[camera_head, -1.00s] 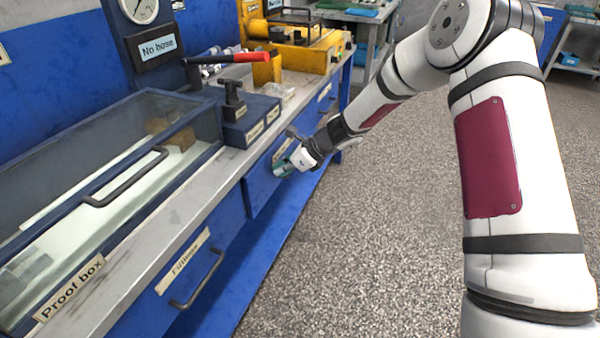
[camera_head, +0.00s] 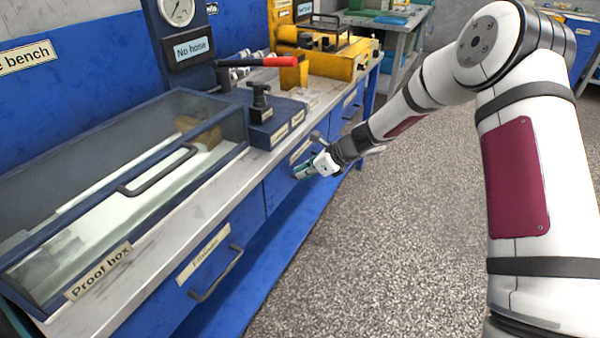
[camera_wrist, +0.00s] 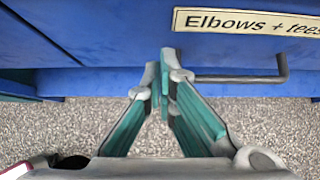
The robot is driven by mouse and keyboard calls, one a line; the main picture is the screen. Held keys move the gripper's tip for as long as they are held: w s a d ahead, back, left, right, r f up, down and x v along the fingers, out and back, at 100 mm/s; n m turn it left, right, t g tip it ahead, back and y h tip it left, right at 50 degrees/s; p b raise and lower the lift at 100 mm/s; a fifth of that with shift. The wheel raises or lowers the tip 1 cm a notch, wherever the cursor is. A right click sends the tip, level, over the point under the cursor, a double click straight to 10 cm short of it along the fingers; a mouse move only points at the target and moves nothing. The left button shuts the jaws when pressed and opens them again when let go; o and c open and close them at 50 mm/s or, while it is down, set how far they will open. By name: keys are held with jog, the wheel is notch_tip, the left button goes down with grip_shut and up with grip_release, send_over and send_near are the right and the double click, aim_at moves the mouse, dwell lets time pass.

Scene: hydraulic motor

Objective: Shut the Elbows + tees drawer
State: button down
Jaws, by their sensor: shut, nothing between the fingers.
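The Elbows + tees drawer has a blue front (camera_wrist: 110,40) with a cream label (camera_wrist: 250,22) and a grey bar handle (camera_wrist: 240,79) in the wrist view. In the head view its front (camera_head: 283,183) is partly hidden behind my gripper. My gripper (camera_head: 299,173) is at this drawer front, below the bench top. In the wrist view my gripper (camera_wrist: 163,72) has its fingertips together, empty, just left of the handle's left end. I cannot tell whether the tips touch the drawer front. How far the drawer stands out is hard to tell.
The Fittings drawer (camera_head: 215,270) with its bar handle is nearer along the bench. The glass-lidded Proof box (camera_head: 105,262) stands on the bench top (camera_head: 185,215). A red-handled lever (camera_head: 265,62) and yellow equipment (camera_head: 335,60) are further back. The speckled floor to the right is free.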

jog(key=d+f+p+v, duration=0.1)
jog(key=p+v, duration=0.1)
jog(key=v, duration=0.9)
jog(key=s+r+n+g+h, duration=0.2)
jog(key=s+r+n+g, duration=0.1)
jog(key=s+r+n, duration=1.45)
jog(key=s+d+r+n+h, duration=0.1)
jog(key=s+d+n+h, duration=0.3)
jog(key=s, duration=1.1)
jog(key=s+d+r+n+h, duration=0.15)
jog(key=s+d, duration=0.45)
jog(key=s, duration=0.9)
notch_tip(320, 180, up, 17)
jog(key=t+p, duration=0.2)
jog(key=p, duration=1.4)
jog(key=shift+d+n+t, duration=0.4)
jog(key=shift+s, duration=0.15)
